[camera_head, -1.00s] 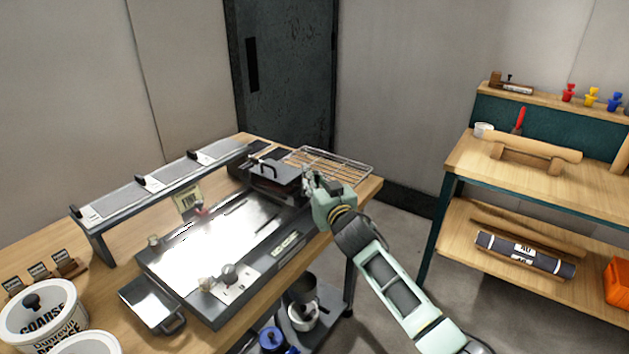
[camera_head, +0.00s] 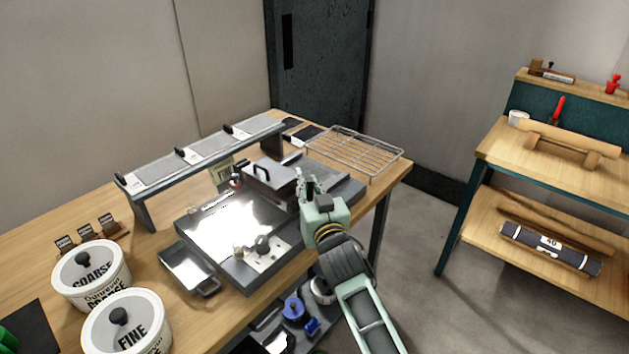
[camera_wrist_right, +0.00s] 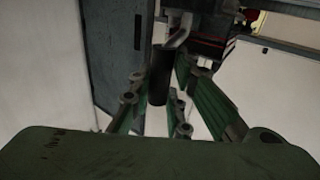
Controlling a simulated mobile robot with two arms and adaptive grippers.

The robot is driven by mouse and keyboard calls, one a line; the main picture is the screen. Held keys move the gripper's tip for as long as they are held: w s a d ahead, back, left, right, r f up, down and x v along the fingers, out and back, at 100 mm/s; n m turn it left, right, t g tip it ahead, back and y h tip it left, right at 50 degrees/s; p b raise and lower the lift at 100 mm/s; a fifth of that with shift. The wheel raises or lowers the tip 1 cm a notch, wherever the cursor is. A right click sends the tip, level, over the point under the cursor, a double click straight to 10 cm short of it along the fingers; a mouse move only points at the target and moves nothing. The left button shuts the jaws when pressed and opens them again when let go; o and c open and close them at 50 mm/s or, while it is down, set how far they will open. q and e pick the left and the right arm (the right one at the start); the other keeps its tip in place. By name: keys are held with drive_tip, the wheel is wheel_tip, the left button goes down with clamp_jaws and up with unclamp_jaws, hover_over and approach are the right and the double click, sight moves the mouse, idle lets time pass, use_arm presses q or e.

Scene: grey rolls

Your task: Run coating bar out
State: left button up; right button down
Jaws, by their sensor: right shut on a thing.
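The coating machine has a shiny flat bed (camera_head: 225,232) on the wooden bench. A dark carriage (camera_head: 272,184) with a black loop handle on top spans the bed, part way along it. My right gripper (camera_head: 309,187) is at the carriage's right side. In the right wrist view its green fingers (camera_wrist_right: 158,98) are shut around a dark upright grip (camera_wrist_right: 159,78), below the carriage's dark body. The coating bar itself cannot be made out under the carriage. My left gripper is not in view.
A wire rack (camera_head: 355,150) stands behind the bed, and a raised rail (camera_head: 200,160) runs along its left. A metal tray (camera_head: 188,268) and white tubs (camera_head: 92,278) are in front. A shelf unit (camera_head: 540,160) stands to the right across open floor.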

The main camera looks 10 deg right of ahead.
drive_tip(key=shift+d+f, duration=0.15)
drive_tip(key=shift+f, duration=0.45)
drive_tip(key=c, duration=1.6)
unclamp_jaws()
drive_tip(key=shift+s, duration=0.1)
drive_tip(key=shift+c, duration=0.2)
drive_tip(key=shift+r, duration=0.1)
drive_tip(key=s, duration=1.1)
drive_tip(key=shift+s+d+r, duration=0.25)
drive_tip(key=shift+s+d, duration=0.1)
drive_tip(key=shift+s, duration=0.05)
